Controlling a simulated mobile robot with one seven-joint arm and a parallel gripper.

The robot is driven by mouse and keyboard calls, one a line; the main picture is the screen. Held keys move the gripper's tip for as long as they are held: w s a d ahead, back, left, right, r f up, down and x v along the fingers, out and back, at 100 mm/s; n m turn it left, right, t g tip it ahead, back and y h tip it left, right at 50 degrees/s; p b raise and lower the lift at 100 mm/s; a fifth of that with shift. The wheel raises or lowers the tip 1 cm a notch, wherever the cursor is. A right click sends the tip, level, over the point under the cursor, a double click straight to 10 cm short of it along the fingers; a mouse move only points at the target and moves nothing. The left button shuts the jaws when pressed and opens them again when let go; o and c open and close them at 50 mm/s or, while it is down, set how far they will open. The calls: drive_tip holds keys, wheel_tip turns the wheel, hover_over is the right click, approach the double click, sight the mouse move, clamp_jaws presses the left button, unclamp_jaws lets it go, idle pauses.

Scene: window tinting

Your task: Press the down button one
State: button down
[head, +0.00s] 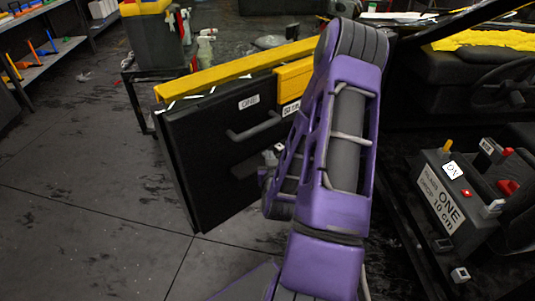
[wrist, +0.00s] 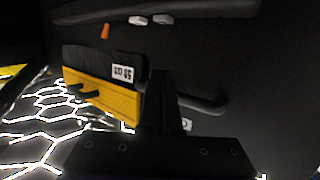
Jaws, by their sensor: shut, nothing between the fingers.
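A dark door panel (head: 215,150) with a yellow top edge and a "ONE" label stands left of my arm in the head view. In the wrist view, a white switch (wrist: 138,20) and a grey switch (wrist: 163,19) sit side by side on dark trim, with an orange piece (wrist: 105,31) to their left. I cannot tell which is the down button. My gripper (wrist: 165,80) shows as a dark shut shape in front of the panel, empty. It appears apart from the switches. In the head view my purple arm hides part of the panel and I cannot make out the fingertips.
The panel's handle (head: 254,129) juts out beside a yellow block (head: 293,80). A grey box (head: 452,205) marked "ONE" and "10 cm", with red parts on top, stands at right. Shelves (head: 45,45) line the far left. The left floor is mostly clear.

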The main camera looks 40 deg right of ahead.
drive_tip(key=x, duration=0.9)
drive_tip(key=shift+s, duration=0.1)
wheel_tip(320, 180, down, 3)
drive_tip(key=shift+r+b, duration=0.2)
drive_tip(key=shift+b, duration=0.25)
drive_tip(key=shift+f, duration=0.65)
